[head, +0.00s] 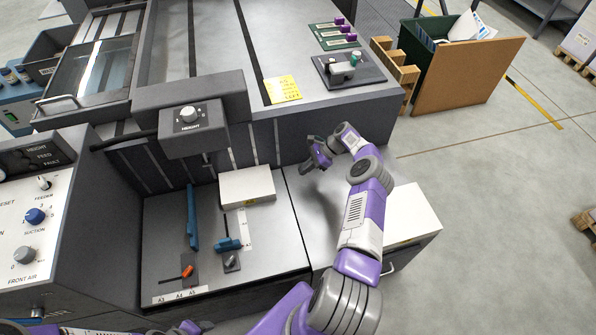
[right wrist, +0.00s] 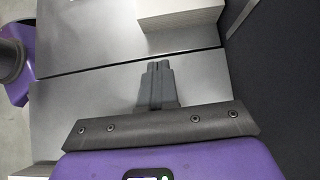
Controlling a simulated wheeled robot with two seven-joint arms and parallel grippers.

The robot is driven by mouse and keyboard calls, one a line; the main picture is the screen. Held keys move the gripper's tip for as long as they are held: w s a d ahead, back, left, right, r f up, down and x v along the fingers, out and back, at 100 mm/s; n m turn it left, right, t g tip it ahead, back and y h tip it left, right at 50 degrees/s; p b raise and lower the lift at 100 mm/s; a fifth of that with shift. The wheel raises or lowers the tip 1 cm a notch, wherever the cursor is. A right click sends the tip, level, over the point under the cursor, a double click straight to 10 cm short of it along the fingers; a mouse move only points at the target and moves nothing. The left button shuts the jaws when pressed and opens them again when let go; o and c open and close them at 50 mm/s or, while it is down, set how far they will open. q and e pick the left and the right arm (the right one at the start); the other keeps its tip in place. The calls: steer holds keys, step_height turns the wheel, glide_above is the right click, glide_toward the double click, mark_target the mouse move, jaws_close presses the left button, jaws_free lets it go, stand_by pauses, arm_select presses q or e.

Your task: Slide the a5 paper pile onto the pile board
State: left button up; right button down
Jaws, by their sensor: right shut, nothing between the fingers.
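The white a5 paper pile (head: 248,187) lies on the grey board (head: 275,245) marked A3, A4, A5, close to the dark machine wall, just left of the seam in the head view. In the right wrist view the pile (right wrist: 183,22) shows at the top, beyond the seam. My right gripper (head: 308,168) is over the plain metal surface right of the seam, to the right of the pile and apart from it. Its fingers (right wrist: 158,75) are shut and empty. My left gripper is not in view.
A blue upright guide (head: 192,215), a blue clamp (head: 229,244) and an orange-tipped lever (head: 187,272) stand on the board. The height knob unit (head: 188,130) overhangs its back. A white block (head: 410,213) is at the right. The metal surface between is clear.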

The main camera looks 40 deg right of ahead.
mark_target(250, 192)
steer(key=b+x, duration=0.1)
steer(key=x, duration=0.6)
steer(key=shift+w+a+f, duration=0.1)
steer(key=shift+a+f, duration=0.15)
steer(key=shift+w+a, duration=0.3)
steer(key=shift+a, duration=0.25)
steer(key=shift+w+a, duration=0.35)
steer(key=shift+a, duration=0.2)
steer(key=shift+w+a, duration=0.4)
steer(key=shift+a, duration=0.25)
steer(key=shift+w+a+r, duration=0.1)
steer(key=shift+w+a, duration=0.1)
steer(key=shift+a, duration=0.2)
steer(key=w+a, duration=0.1)
steer(key=a, duration=0.2)
steer(key=w+a, duration=0.2)
steer(key=a, duration=0.1)
steer(key=w+a+p, duration=0.1)
steer(key=a, duration=0.2)
steer(key=shift+w, duration=0.4)
